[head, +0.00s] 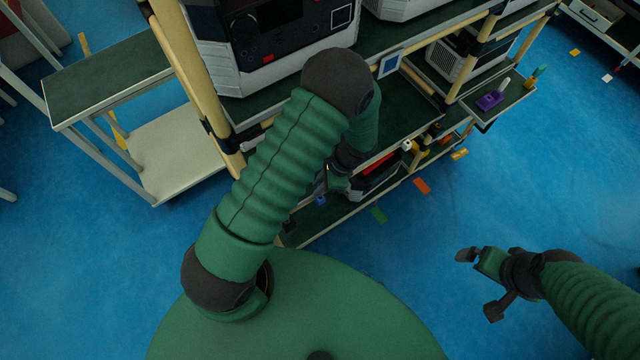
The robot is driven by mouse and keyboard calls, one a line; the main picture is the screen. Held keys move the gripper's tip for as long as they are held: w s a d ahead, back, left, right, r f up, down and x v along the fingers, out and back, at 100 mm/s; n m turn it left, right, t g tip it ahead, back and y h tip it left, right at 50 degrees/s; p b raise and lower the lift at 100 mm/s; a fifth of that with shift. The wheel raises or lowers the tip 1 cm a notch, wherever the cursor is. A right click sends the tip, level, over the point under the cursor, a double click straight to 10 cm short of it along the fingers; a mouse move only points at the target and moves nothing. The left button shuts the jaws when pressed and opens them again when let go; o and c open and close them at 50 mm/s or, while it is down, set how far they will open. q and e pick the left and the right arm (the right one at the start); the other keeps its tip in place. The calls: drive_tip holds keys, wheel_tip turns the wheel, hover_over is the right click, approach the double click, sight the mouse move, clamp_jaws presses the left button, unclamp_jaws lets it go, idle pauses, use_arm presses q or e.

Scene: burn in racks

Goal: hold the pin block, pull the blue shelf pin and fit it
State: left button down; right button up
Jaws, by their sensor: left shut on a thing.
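My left gripper (324,186) is low by the rack's bottom shelf, mostly hidden behind my own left arm. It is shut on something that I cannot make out. A small blue piece (320,201) shows just below its fingers; I cannot tell whether they touch or whether it is the shelf pin. My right gripper (480,283) is open and empty over the blue floor at the lower right. A purple block (489,101) with a white pin stands on the rack's right side shelf. A yellow piece with a teal top (534,77) stands behind it.
The rack has cream posts (193,75) and green shelves, with large white-and-black units (270,40) on top. A green-topped side table (105,82) stands at the left. Coloured cards, one orange (421,186), lie on the floor. The floor at the right is mostly clear.

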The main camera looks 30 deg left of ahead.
use_arm(q)
drive_tip(key=shift+f+b, duration=1.1)
drive_tip(key=shift+f, duration=0.75)
idle(0.4)
drive_tip(key=c, duration=1.3)
unclamp_jaws()
drive_tip(key=shift+o, duration=0.2)
drive_tip(key=p+v, duration=0.1)
drive_tip(key=v, duration=1.6)
drive_tip(key=shift+p, duration=0.35)
